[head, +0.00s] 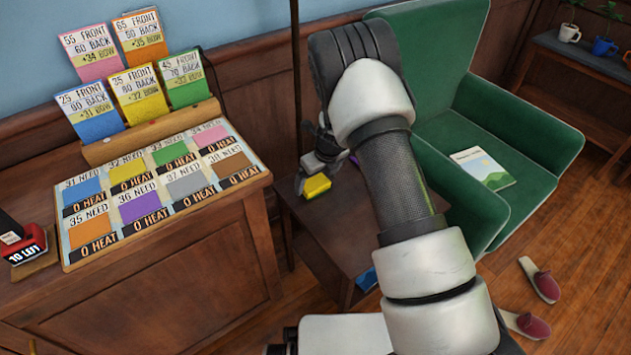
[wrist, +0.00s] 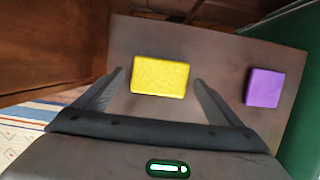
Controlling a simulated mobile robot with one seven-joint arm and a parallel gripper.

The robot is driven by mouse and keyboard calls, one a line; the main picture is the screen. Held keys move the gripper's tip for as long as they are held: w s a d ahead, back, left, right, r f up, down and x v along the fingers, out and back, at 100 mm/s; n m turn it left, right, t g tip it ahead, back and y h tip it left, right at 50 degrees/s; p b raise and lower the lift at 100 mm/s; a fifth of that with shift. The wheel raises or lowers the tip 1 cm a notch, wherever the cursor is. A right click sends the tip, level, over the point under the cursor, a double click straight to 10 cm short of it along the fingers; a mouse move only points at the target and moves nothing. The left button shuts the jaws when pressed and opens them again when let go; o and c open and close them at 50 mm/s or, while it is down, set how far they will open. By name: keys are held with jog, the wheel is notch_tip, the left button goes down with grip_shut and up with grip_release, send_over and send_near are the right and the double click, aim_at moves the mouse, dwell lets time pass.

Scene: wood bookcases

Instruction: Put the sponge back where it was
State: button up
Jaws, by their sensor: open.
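A yellow sponge-like block (wrist: 158,76) lies on the small dark side table (wrist: 215,62). It also shows at the table's far left corner in the head view (head: 316,187). My gripper (head: 318,174) is just above or at this block. In the wrist view its two fingers are open, one on each side of the block, with gaps between; I cannot tell whether they reach down around it. A purple block (wrist: 265,87) lies to the right on the same table. A blue block (head: 367,280) shows at the table's near edge, partly hidden by my arm.
A wooden cabinet (head: 150,290) with a board of coloured cards (head: 160,195) stands left of the table. A green armchair (head: 475,110) with a booklet (head: 482,168) stands close on the right. Slippers (head: 540,280) lie on the floor. A shelf with mugs (head: 603,46) is at back right.

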jog(key=s+d+r+n+p, duration=0.1)
jog(key=s+r+n, duration=0.3)
jog(key=r, duration=0.7)
jog(key=s+d+r+n+t+y+p, duration=0.15)
jog(key=s+r+n, duration=0.3)
jog(key=r, duration=0.65)
jog(key=s+d+r+n+g+h, duration=0.15)
jog(key=s+r+n, duration=0.25)
jog(key=r, duration=0.6)
jog(key=s+d+r+n+t, duration=0.1)
jog(key=s+d+r+n, duration=0.1)
jog(key=s+n, duration=0.3)
jog(key=s+d+r+n+t+h, duration=0.1)
jog(key=s+d+r+n, duration=0.2)
jog(key=s+n, duration=0.3)
jog(key=s+d+r+n+h, duration=0.1)
jog(key=s+d+r+n, duration=0.2)
jog(key=s, duration=0.8)
jog(key=r+n, duration=0.1)
jog(key=n, duration=0.1)
jog(key=shift+s+r+n+t, duration=0.15)
jog(key=shift+n+t, duration=0.2)
jog(key=shift+t, duration=0.05)
jog(key=shift+d, duration=0.1)
